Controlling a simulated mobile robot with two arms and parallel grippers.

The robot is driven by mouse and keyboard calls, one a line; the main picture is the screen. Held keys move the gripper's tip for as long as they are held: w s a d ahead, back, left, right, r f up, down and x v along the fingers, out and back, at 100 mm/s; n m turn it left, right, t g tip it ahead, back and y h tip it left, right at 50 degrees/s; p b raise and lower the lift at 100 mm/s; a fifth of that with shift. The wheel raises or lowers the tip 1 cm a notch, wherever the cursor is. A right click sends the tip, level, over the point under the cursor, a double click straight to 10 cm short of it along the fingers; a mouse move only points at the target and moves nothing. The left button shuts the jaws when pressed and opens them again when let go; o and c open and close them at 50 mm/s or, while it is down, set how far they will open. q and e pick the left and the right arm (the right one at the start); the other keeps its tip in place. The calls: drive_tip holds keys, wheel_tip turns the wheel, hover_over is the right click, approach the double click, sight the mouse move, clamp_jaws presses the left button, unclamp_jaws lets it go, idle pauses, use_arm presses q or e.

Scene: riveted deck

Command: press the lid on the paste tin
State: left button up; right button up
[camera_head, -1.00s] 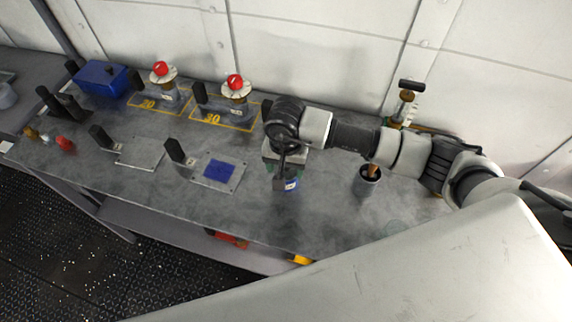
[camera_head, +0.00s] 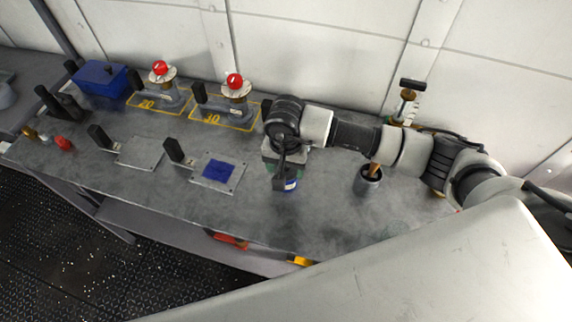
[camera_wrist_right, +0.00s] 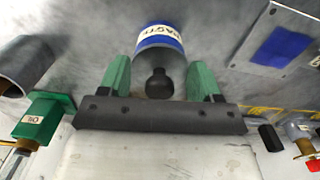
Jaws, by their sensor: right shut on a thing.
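The paste tin (camera_head: 290,185) stands on the grey bench near its front edge. It is blue with a white lettered label, and in the right wrist view the tin (camera_wrist_right: 160,43) shows beyond the fingertips. My right gripper (camera_head: 284,170) points down over the tin. In the wrist view its green fingers (camera_wrist_right: 160,80) stand on either side of a dark round knob, which I take for the lid (camera_wrist_right: 159,84). The gripper is shut on it. Whether the lid touches the tin's rim or is seated cannot be told. My left gripper is not in view.
A dark cup (camera_head: 368,181) with a brown handle stands right of the tin. A plate with a blue pad (camera_head: 217,171) lies to its left. Two red-topped fixtures (camera_head: 236,88) stand behind, and a blue box (camera_head: 99,78) is at the far left. Bench in front is clear.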

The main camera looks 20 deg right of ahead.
drive_tip(key=o, duration=1)
drive_tip(key=shift+o, duration=0.5)
drive_tip(key=shift+r+p, duration=1.5)
drive_tip(key=shift+r, duration=2)
clamp_jaws()
